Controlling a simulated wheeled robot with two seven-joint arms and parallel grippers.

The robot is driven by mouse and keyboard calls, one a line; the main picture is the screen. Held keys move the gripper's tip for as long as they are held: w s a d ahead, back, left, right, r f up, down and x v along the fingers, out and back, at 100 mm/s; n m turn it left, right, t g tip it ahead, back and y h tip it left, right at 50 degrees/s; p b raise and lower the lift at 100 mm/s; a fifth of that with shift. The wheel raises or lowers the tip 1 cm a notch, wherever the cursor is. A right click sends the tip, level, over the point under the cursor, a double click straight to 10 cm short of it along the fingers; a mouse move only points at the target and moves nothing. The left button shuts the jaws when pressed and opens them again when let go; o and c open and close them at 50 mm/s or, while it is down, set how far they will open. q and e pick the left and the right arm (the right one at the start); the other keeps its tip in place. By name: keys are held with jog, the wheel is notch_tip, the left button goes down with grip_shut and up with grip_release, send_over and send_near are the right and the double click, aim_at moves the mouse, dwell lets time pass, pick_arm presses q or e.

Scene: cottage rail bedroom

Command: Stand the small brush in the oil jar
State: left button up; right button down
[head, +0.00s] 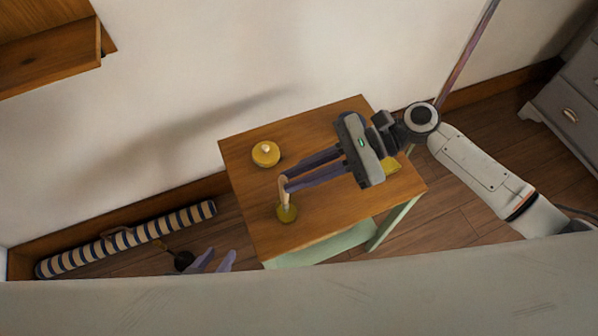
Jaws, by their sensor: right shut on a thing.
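My right gripper (284,184), on the arm from the right, is shut on a small brush (286,195) with a pale wooden handle over the table's front left. The brush is roughly upright. Its lower end meets a small round olive-yellow jar (287,214) in the picture; I cannot tell whether it is inside or just above it. A yellow round piece with a pale knob (266,153), perhaps a lid, sits further back on the tabletop.
The wooden table (238,172) has pale green legs. A yellow block (391,165) lies on it, partly under my right gripper. A striped roll (130,238) lies on the floor by the wall. A grey drawer unit (570,105) stands at right. The tabletop's left part has free room.

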jog(key=c, duration=1.7)
grip_release()
jog(key=shift+o, duration=0.2)
jog(key=v, duration=1)
jog(key=shift+d, duration=0.15)
